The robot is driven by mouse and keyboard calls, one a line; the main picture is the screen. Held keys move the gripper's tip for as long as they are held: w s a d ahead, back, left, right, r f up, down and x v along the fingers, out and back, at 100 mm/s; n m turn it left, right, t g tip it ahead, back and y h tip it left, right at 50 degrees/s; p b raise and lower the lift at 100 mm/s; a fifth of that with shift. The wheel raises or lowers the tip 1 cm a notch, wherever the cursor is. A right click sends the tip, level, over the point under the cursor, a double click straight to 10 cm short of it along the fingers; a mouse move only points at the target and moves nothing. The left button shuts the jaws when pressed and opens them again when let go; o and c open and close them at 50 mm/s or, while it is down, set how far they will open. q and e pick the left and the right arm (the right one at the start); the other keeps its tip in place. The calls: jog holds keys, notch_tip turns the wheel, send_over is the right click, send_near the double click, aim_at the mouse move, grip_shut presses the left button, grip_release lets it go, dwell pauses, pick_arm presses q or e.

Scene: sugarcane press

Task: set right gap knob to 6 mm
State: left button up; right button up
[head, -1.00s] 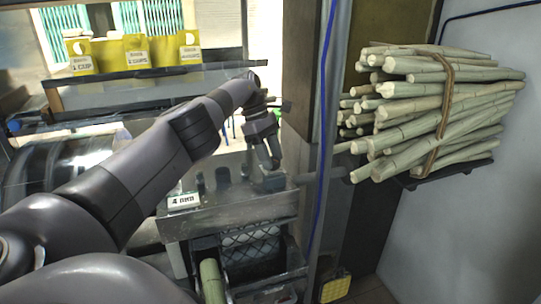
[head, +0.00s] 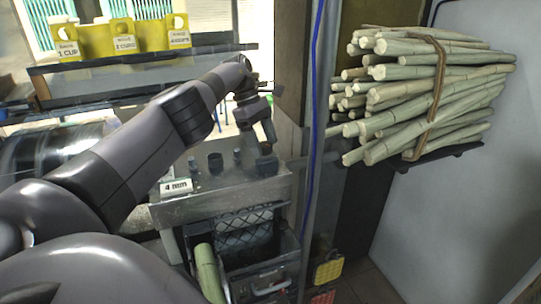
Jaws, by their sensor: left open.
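The press (head: 225,212) has a grey metal top with several dark, upright round parts on it. The rightmost dark knob (head: 266,165) stands near the right end of the top, just below my left gripper. A white sign (head: 177,187) on the left front of the top reads 4 mm. My left gripper (head: 272,142) is open and points down, with its fingertips close above the right knob. I cannot tell whether they touch it. The knob's markings are too small to read. My right gripper is not in view.
A bundle of cane (head: 430,95) rests on a dark wall shelf to the right. A blue cable (head: 313,90) hangs beside the post. Yellow cup holders (head: 122,36) stand on the back shelf. A cane piece (head: 209,272) leans below the press top.

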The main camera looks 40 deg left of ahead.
pick_arm(q)
jog(key=shift+f+n, duration=0.2)
jog(key=shift+n, duration=0.1)
jog(key=shift+r+n+t, duration=0.1)
jog(key=shift+n+t, duration=0.2)
jog(key=shift+n, duration=0.2)
